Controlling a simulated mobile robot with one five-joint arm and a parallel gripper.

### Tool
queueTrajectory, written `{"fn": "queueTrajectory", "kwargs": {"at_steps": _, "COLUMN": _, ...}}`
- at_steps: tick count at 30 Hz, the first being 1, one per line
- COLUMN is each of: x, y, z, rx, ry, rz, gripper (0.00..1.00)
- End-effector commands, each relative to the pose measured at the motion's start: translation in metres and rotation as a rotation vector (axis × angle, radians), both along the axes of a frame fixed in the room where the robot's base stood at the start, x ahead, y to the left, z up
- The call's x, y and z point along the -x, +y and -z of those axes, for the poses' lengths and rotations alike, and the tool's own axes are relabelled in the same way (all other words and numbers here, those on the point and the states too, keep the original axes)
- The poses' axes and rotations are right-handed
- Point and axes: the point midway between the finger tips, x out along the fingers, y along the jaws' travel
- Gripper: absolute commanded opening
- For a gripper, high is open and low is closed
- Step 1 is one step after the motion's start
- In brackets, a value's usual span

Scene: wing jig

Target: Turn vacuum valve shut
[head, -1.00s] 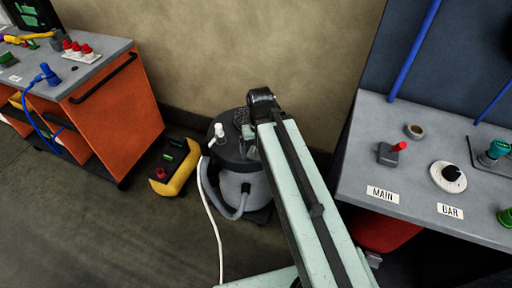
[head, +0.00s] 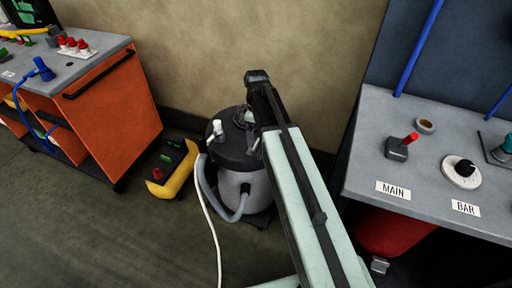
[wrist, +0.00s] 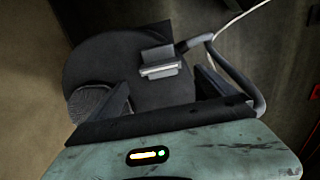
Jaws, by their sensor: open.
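The vacuum (head: 241,185) is a grey drum with a dark lid, standing on the floor against the wall in the head view. A small white fitting (head: 217,129) stands up on its lid; I cannot tell for sure that it is the valve. In the wrist view the dark round lid (wrist: 100,65) fills the middle, with a pale-edged grey block (wrist: 158,60) on it. My gripper (wrist: 166,88) is open. Its fingers are on either side of and short of that block, apart from it. In the head view my arm hides most of the gripper.
A yellow and black box (head: 173,168) stands left of the vacuum. An orange cart (head: 115,105) is farther left. A grey bench (head: 440,125) with a red-tipped switch (head: 402,146) and a dial (head: 462,171) is at right. A white cord (head: 212,230) runs across the floor.

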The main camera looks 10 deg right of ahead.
Motion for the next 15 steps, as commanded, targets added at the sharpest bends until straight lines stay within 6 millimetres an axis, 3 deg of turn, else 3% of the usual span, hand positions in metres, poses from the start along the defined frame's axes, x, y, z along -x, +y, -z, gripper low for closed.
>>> {"fn": "queueTrajectory", "kwargs": {"at_steps": 12, "x": 0.0, "y": 0.0, "z": 0.068, "rx": 0.0, "ry": 0.0, "rz": 0.001, "gripper": 0.95}}
{"fn": "queueTrajectory", "kwargs": {"at_steps": 15, "x": 0.0, "y": 0.0, "z": 0.077, "rx": 0.0, "ry": 0.0, "rz": 0.001, "gripper": 0.95}}
